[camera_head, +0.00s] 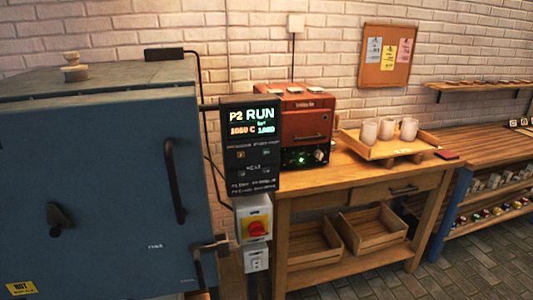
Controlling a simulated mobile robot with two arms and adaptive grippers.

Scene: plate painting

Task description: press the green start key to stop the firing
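The black controller panel (251,180) is mounted at the right side of the large blue kiln (100,180). Its screen (252,121) reads "P2 RUN" with "1060 C" and a second number that is hard to read. Below the screen are small keys. One small greenish mark (266,153) sits at the upper right of the key area and may be the green start key, too small to be sure. An orange mark sits to its left. Neither of my grippers shows in the head view.
A red emergency knob on a yellow plate (243,235) is just below the panel. A small red kiln (304,115) stands behind on a wooden table (330,184). A tray (363,148) with white cups is to the right. The kiln carries a yellow "HOT" label (21,288).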

